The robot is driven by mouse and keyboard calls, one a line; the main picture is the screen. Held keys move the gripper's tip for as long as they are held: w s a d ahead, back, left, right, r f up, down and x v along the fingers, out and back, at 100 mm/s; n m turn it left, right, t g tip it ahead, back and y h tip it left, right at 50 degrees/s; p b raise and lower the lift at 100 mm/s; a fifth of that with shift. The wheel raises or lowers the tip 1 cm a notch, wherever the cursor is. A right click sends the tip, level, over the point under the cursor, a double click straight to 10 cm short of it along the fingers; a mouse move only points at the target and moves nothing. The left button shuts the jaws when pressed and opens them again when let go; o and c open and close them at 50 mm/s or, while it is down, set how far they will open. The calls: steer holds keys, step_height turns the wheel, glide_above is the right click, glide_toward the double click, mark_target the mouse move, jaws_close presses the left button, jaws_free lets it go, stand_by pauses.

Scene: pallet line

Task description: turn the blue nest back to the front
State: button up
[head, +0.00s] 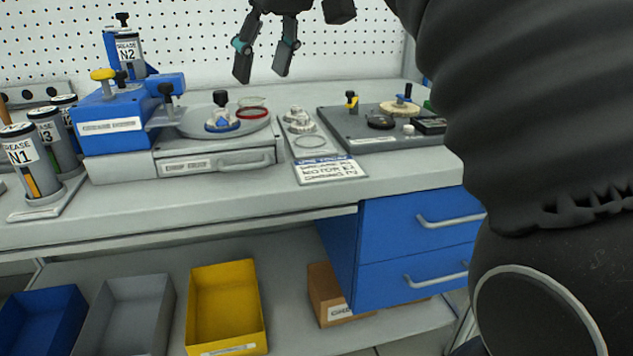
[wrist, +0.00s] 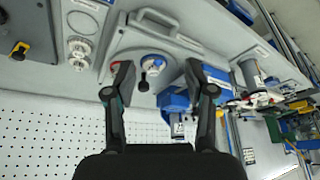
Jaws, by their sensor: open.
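The blue nest (head: 209,127) is a blue ring on the round grey turntable (head: 190,126), at its front middle in the head view. A clear and metal part with a black knob stands in it. The red nest (head: 253,113) lies behind and to the right, at the turntable's right side. In the wrist view the blue nest (wrist: 157,55) shows between my fingers, and the red nest (wrist: 114,68) is partly hidden by the left finger. My gripper (head: 262,77) is open and empty, above and behind the turntable, apart from it. It also shows in the wrist view (wrist: 158,93).
A blue press unit (head: 115,128) stands left of the turntable, its arm reaching over the edge. A grey tray with several metal parts (head: 300,123) and a dark board (head: 375,130) are to the right. Grease canisters (head: 22,152) stand far left. The pegboard (head: 190,35) closes the back.

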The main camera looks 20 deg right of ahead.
steer(key=s+d+f+m, duration=0.1)
steer(key=s+d+f, duration=0.1)
steer(key=f, duration=0.5)
steer(key=s+d+f+m+h, duration=0.1)
steer(key=s+f, duration=0.3)
steer(key=f, duration=0.4)
steer(key=shift+s+d+m+t, duration=0.2)
steer(key=shift+d+m+t, duration=0.2)
steer(key=shift+d+m, duration=0.45)
steer(key=s+d+f+m, duration=0.1)
steer(key=s+f, duration=0.3)
steer(key=f, duration=0.5)
steer(key=s+d+f+m+h, duration=0.1)
steer(key=s+d+f, duration=0.1)
steer(key=s+f, duration=0.3)
step_height(320, 180, down, 5)
steer(key=shift+d+r+t+h, duration=0.15)
steer(key=shift+d+t+h, duration=0.15)
steer(key=shift+t, duration=0.1)
